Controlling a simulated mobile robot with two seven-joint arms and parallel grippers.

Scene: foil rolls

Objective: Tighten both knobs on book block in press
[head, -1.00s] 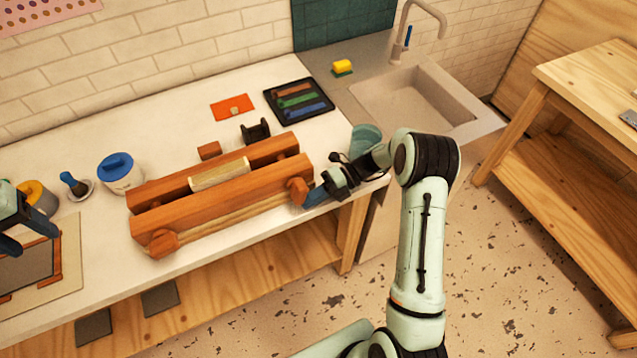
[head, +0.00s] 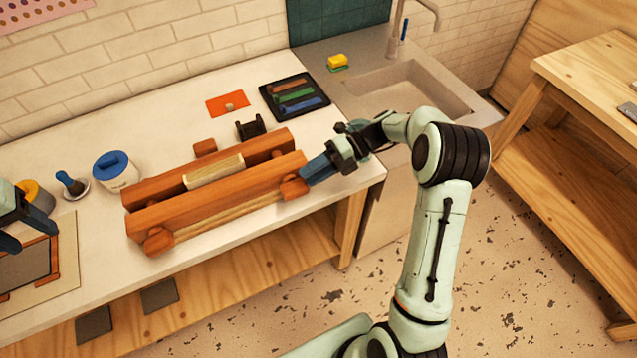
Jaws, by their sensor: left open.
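The wooden press (head: 215,200) lies on the white counter, its two thick orange-brown beams holding a pale book block (head: 214,172) between them. Its left knob (head: 158,240) and right knob (head: 293,187) sit at the front beam's ends. My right gripper (head: 308,176) has its blue fingers at the right knob, coming from the upper right. The fingers overlap in this view, so I cannot tell whether they are closed on the knob. My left gripper (head: 26,233) is open at the left edge, above a framed board and well away from the left knob.
A blue-lidded pot (head: 116,172), a brush in a dish (head: 73,185) and a yellow-topped can (head: 36,195) stand left of the press. Behind it are a black spool holder (head: 250,126), an orange card (head: 228,103) and a black tray (head: 272,112). The sink (head: 415,95) is right.

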